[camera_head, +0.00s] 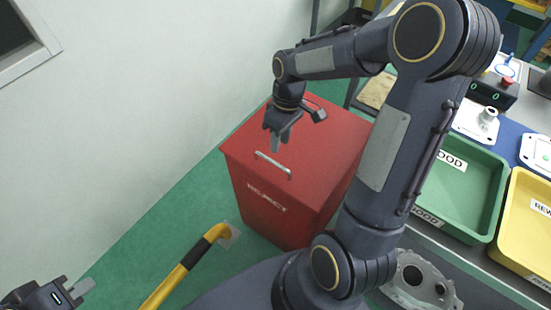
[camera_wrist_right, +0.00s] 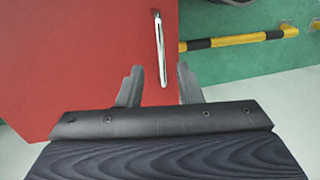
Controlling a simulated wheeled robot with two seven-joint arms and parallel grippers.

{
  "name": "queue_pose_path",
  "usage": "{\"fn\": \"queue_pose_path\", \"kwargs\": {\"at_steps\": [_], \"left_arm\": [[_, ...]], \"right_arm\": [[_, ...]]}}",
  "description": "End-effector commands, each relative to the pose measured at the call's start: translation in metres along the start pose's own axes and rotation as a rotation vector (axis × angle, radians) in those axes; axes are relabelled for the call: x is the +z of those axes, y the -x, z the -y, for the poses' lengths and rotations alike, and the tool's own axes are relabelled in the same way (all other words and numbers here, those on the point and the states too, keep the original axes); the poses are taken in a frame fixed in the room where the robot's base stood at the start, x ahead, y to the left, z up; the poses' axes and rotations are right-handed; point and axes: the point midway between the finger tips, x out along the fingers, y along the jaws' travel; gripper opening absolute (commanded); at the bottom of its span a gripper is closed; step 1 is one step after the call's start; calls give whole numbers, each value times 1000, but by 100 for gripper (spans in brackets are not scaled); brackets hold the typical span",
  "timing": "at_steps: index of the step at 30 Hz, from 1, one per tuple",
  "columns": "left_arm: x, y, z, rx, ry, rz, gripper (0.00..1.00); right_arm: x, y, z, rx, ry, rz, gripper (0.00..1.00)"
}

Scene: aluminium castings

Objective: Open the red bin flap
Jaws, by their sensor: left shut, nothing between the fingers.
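The red bin (camera_head: 265,205), marked REJECT, stands on the green floor against the wall. Its red flap (camera_head: 330,140) lies flat and closed on top. A pale bar handle (camera_head: 272,165) sits near the flap's front edge. My right gripper (camera_head: 277,143) is above the flap, just behind the handle. In the right wrist view my right gripper (camera_wrist_right: 158,80) is open, with the handle (camera_wrist_right: 160,48) lying ahead of and partly between its fingers. I cannot tell whether they touch. My left gripper (camera_head: 84,287) is shut and empty at the lower left, far from the bin.
A yellow and black rail (camera_head: 185,265) stands on the floor in front of the bin; it also shows in the wrist view (camera_wrist_right: 235,40). A green tray (camera_head: 462,190) and a yellow tray (camera_head: 525,225) sit on the bench at right. A casting (camera_head: 420,285) lies below them.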

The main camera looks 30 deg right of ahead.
Motion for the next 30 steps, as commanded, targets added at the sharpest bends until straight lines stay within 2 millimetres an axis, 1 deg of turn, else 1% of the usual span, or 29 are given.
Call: {"fn": "queue_pose_path", "kwargs": {"at_steps": [1, 6, 9, 12, 16, 23, 26, 30], "left_arm": [[1, -3, 1, 0, 0, 0, 0], [4, -8, 3, 1, 1, -1, 0], [4, -11, 4, 1, 1, -1, 0], [5, -12, 5, 1, 1, -1, 0], [5, -13, 5, 1, 2, -1, 0], [5, -12, 5, 1, 2, -2, 0], [5, -12, 5, 1, 2, -2, 0], [5, -12, 5, 1, 2, -2, 0]], "right_arm": [[1, -10, 0, -3, -1, 4, 32], [1, -38, 0, -3, -1, 3, 32], [1, -52, 0, -3, -1, 3, 32], [1, -61, 0, -1, -2, 1, 32], [1, -67, 1, -1, -2, 2, 32], [1, -67, 1, -1, -2, 0, 32], [1, -67, 1, -1, -2, 0, 21], [1, -67, 1, -1, -2, 0, 2]]}}
